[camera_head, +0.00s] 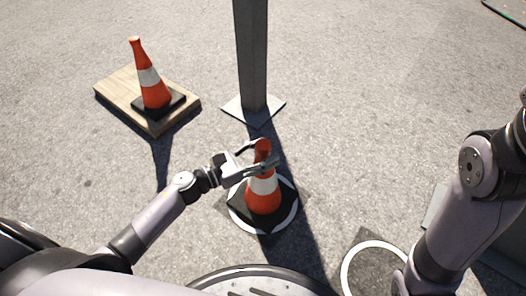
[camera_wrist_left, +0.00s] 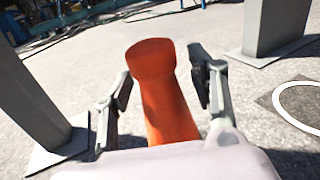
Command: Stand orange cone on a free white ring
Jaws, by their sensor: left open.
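An orange cone (camera_head: 264,192) with a white band and black base stands upright on a white ring (camera_head: 265,231) in the head view. My left gripper (camera_head: 268,155) is open, with its fingers on either side of the cone's top. In the left wrist view the orange cone top (camera_wrist_left: 162,85) rises between the two open fingers of the left gripper (camera_wrist_left: 163,85), with gaps on both sides. A second white ring (camera_head: 375,245) lies on the ground at the lower right, bare where it shows and partly hidden by my right arm. My right gripper is not visible.
Another orange cone (camera_head: 150,82) stands on a wooden board (camera_head: 113,95) at the upper left. A grey post (camera_head: 251,55) with a square foot plate rises just behind the near cone. Open pavement lies to the right of the post.

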